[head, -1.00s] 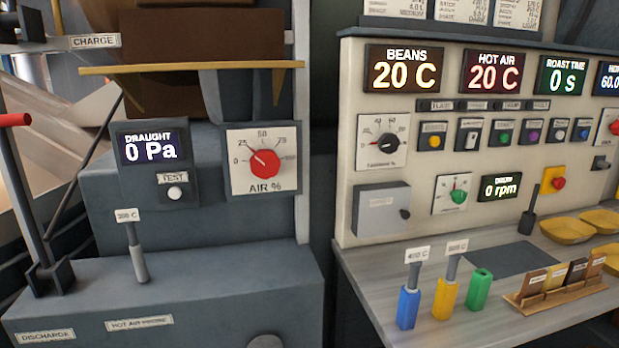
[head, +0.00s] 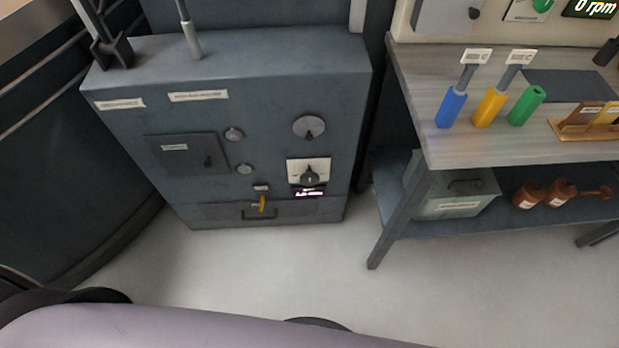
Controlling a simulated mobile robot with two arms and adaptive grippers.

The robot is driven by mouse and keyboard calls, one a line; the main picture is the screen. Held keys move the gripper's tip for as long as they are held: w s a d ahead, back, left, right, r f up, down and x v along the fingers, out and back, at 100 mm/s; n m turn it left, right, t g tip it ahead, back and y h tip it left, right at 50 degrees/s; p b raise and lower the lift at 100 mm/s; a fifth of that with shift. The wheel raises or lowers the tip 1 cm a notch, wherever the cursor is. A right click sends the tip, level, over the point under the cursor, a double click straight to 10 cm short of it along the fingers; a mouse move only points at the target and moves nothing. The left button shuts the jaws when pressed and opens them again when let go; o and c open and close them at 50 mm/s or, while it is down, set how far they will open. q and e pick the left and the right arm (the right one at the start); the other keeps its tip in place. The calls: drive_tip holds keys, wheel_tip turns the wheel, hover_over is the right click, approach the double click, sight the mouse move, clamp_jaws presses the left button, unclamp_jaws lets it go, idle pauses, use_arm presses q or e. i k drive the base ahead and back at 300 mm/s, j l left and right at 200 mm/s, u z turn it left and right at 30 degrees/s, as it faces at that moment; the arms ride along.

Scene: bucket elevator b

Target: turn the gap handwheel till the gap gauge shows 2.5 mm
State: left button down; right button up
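No handwheel or gauge can be made out for certain in the head view. On the front of the grey cabinet (head: 130,122) there is a black knob (head: 310,177) on a white plate. Right below it is a small dark display (head: 308,192) whose text is too small to read. A round grey disc (head: 309,127) with a dark centre sits above the knob. Neither of my grippers is in view.
A small yellow handle (head: 263,203) and a drawer pull are low on the cabinet. A workbench (head: 440,140) on the right holds blue, yellow and green tools. A grey box (head: 455,208) and brown containers (head: 545,194) sit on its lower shelf. The pale floor (head: 330,265) in front is clear.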

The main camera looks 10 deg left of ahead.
sight(310, 179)
drive_tip(key=k+l+u, duration=0.2)
drive_tip(key=k, duration=0.3)
drive_tip(key=k+l+u, duration=0.25)
drive_tip(key=k, duration=0.25)
